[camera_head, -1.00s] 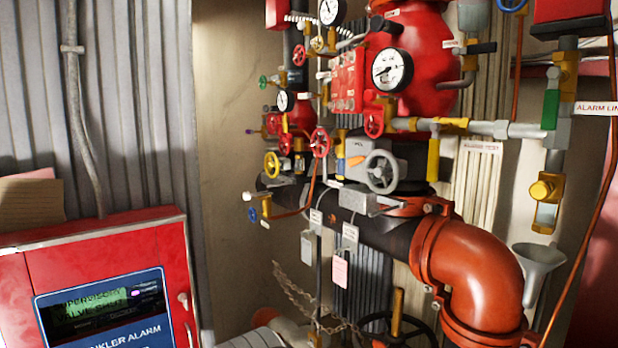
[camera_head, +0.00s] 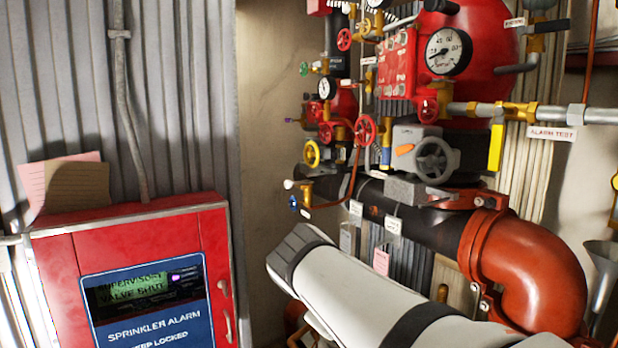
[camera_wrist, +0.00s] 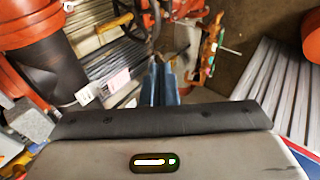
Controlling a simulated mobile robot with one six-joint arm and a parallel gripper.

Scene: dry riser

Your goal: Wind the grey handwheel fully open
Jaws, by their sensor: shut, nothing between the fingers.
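The grey handwheel (camera_head: 436,160) is a round spoked wheel on the front of a grey valve box, above the dark horizontal pipe (camera_head: 436,226), in the head view. It is unobstructed there, and nothing touches it. I cannot tell from its face how far it is turned. My gripper (camera_wrist: 160,68) shows only in the wrist view, its two blue fingers shut together and empty, pointing down past the pipework toward the floor area. I cannot make out the grey handwheel in the wrist view.
A red alarm cabinet (camera_head: 142,230) stands at left; its screen (camera_head: 145,284) reads "SUPERVISORY VALVE SHUT". Red, yellow and blue small valves crowd left of the handwheel. An orange pipe elbow (camera_head: 535,270) bulges at right. A yellow lever (camera_head: 496,147) hangs right of the handwheel.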

